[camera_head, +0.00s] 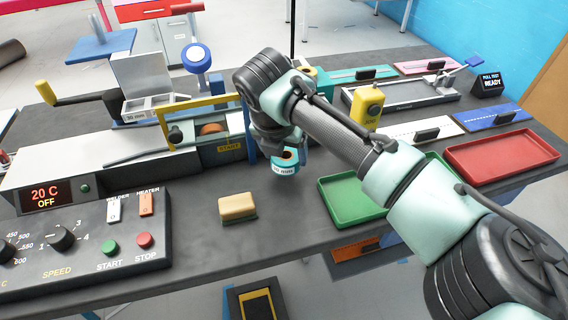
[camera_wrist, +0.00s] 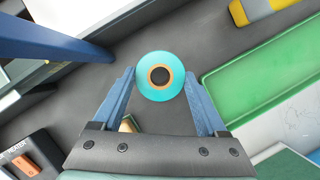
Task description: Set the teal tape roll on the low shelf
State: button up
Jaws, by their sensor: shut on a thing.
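The teal tape roll (camera_head: 286,166) has an orange core and a dark hole. My gripper (camera_head: 284,153) is over the grey bench top, between the yellow-framed machine and the green tray. In the wrist view, the teal roll (camera_wrist: 160,94) sits between the blue fingertips of my gripper (camera_wrist: 160,80), which is shut on its sides. I cannot tell whether the roll is clear of the bench or touches it. No low shelf can be clearly made out; dark structures with orange and yellow parts show below the bench front edge.
A green tray (camera_head: 345,204) lies right of the roll, and a red tray (camera_head: 500,157) farther right. A tan block (camera_head: 237,208) lies near the front edge. The yellow-framed machine (camera_head: 163,128) stands left. A control panel (camera_head: 85,240) fills the front left. Bench between block and green tray is clear.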

aim_at(283, 162)
notch_tip(283, 162, down, 4)
jog(key=shift+r, duration=0.1)
jog(key=o, duration=1.3)
jog(key=p+v, duration=0.1)
jog(key=v, duration=1.1)
jog(key=shift+r, duration=0.1)
